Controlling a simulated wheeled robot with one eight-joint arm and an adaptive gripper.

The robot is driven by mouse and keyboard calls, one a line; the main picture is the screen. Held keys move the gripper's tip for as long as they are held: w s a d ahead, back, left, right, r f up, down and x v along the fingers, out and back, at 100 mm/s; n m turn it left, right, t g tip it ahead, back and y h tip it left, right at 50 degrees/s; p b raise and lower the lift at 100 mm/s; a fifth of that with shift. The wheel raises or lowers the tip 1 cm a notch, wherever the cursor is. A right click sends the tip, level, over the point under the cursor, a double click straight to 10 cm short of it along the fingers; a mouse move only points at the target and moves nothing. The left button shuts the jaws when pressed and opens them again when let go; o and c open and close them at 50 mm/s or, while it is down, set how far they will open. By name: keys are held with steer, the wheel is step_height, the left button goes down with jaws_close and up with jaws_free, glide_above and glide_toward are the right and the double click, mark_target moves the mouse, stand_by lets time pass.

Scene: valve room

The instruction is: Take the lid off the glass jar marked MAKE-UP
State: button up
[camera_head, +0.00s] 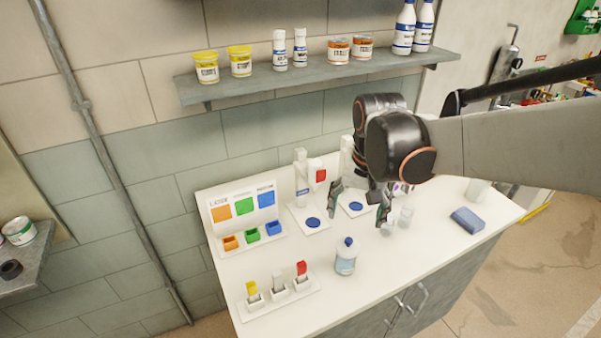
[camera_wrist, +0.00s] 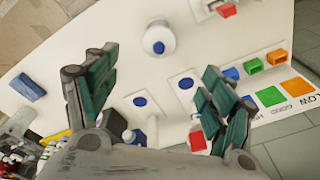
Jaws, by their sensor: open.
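A pale bluish container with a blue top (camera_head: 345,256) stands upright on the white counter (camera_head: 400,262). Its label is too small to read, so I cannot tell if it is the MAKE-UP jar. It also shows from above in the wrist view, as a pale round container with a blue centre (camera_wrist: 158,38). My gripper (camera_head: 360,210) is open above the counter, behind this container in the head view and apart from it. In the wrist view, the spread fingers of my gripper (camera_wrist: 158,65) have nothing between them. Small clear glassware (camera_head: 405,216) stands near my gripper, partly hidden.
White stands with blue discs (camera_head: 313,222) are behind the container. A tray with colored-top pieces (camera_head: 278,293) is front left, a color board with cups (camera_head: 243,208) back left. A blue block (camera_head: 467,220) lies right. A shelf (camera_head: 320,77) of containers runs above.

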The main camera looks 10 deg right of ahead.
steer(key=w+p, duration=0.2)
steer(key=m+g+b, duration=0.1)
steer(key=b, duration=0.1)
glide_above(349, 239)
steer(key=f, duration=0.8)
steer(key=shift+a, duration=0.2)
steer(key=shift+d+f+b, duration=0.2)
steer(key=shift+f+b, duration=0.4)
steer(key=shift+f, duration=2.05)
steer(key=c, duration=1)
